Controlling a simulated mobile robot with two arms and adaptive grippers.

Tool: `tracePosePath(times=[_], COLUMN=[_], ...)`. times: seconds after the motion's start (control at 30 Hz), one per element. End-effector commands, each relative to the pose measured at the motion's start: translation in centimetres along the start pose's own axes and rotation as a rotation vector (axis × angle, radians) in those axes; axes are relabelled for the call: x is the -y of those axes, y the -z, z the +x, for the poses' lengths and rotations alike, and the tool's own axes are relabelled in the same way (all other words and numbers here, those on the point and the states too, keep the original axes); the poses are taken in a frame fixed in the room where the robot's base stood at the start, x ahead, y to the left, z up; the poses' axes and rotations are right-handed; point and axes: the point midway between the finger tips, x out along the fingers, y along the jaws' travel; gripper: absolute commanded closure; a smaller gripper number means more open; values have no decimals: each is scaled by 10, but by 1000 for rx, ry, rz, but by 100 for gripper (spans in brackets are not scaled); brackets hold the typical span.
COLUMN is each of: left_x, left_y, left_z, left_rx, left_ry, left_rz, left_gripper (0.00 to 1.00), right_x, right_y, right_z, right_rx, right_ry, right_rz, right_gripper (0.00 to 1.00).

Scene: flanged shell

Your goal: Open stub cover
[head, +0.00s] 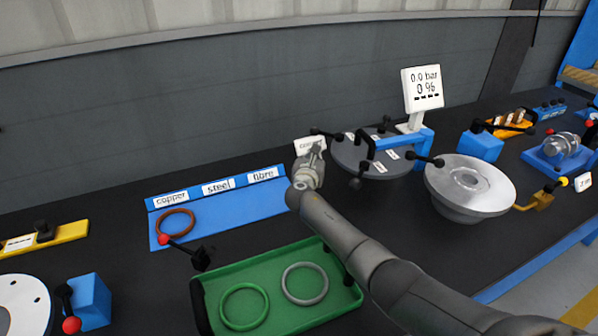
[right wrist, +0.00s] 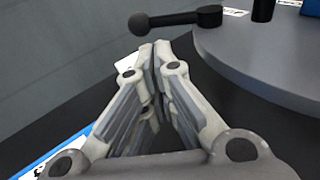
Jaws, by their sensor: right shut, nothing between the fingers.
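A dark grey round cover plate (head: 350,158) with white labels and black ball-ended levers sits right of centre. A blue bracket (head: 425,140) reaches over it. The plate's edge also fills the right of the right wrist view (right wrist: 262,60). A black ball-ended lever (right wrist: 175,20) juts left from it, beyond and above the fingertips. My right gripper (head: 314,155) is just left of the plate, apart from the levers. In the right wrist view, my right gripper (right wrist: 155,55) is shut and empty. A white label (head: 309,146) is partly hidden behind it. My left gripper is not in view.
A silver round flange (head: 470,184) stands right of the plate. A blue gasket mat (head: 232,209) holds a copper-coloured ring (head: 176,223). A green tray (head: 262,268) holds two rings. A red-knobbed lever (head: 185,250) stands between them. A white gauge display (head: 422,88) rises behind.

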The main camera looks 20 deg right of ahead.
Motion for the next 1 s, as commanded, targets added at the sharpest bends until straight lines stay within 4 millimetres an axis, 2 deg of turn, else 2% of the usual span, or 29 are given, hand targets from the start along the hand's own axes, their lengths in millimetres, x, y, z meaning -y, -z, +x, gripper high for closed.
tracePosePath(times=[0.1, 0.17, 0.4, 0.6, 0.8, 1.0], left_x=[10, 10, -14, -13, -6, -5], left_y=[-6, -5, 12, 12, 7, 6], left_z=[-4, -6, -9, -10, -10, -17], left_rx=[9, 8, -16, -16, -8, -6], left_ry=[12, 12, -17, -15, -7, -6], left_rz=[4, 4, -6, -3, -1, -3], left_gripper=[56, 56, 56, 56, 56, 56], right_x=[-3, -4, -12, -18, -21, -21], right_y=[-2, -2, -1, -1, -1, -9], right_z=[-11, -17, -51, -78, -90, -92], right_rx=[0, 0, 0, 0, 0, 1], right_ry=[-1, -1, -3, -2, 0, 0], right_rz=[1, 1, 2, 2, 1, 1], right_gripper=[100, 100, 100, 100, 100, 100])
